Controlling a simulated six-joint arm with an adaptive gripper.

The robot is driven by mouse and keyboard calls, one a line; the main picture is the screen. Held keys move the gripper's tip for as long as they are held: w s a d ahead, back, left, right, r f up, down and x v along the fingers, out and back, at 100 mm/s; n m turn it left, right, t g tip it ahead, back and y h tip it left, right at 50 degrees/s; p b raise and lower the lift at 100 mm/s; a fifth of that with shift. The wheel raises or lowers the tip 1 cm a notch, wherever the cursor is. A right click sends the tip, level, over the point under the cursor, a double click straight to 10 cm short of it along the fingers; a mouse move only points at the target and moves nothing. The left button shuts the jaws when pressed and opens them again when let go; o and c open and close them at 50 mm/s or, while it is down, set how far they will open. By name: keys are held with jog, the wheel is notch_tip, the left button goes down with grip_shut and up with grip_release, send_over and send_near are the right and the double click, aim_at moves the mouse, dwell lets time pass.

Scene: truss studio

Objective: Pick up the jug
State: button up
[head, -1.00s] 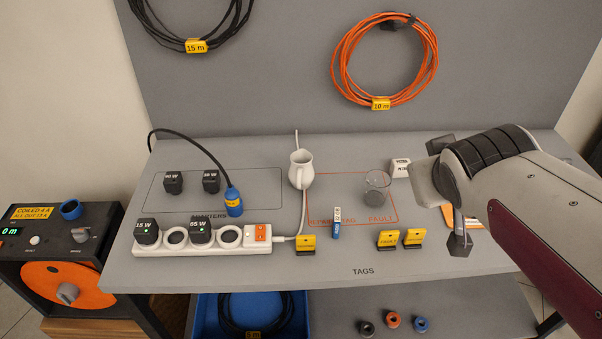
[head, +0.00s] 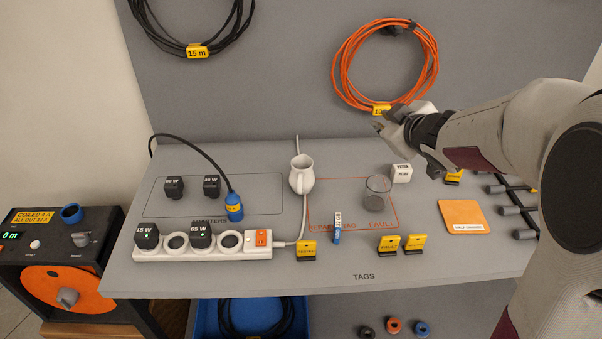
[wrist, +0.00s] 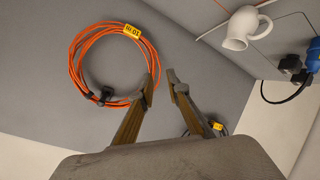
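My gripper (head: 383,118) is above the bench, to the right of the jug and in front of the hanging orange coil. In the wrist view my gripper (wrist: 162,80) has its two fingers apart with nothing between them. The jug is well clear of the fingers.
A blue connector (head: 234,206) is left. Yellow tags (head: 388,245) stand near the front edge.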

jog(key=w+a+f+n+y, duration=0.2)
jog(key=w+f, duration=0.1)
jog(key=f, duration=0.1)
jog(key=n+g+y, duration=0.6)
jog(key=y, duration=0.2)
send_near(301, 180)
jog(key=f, duration=0.3)
jog(key=shift+w+f, duration=0.15)
jog(key=shift+w, duration=0.25)
jog(key=shift+s+a+f+g+y, duration=0.2)
jog(key=shift+s+f+g+y, duration=0.1)
jog(key=shift+s+f+y, duration=0.15)
jog(key=shift+r, duration=0.1)
jog(key=shift+x, duration=1.3)
jog(key=shift+w+a, duration=0.1)
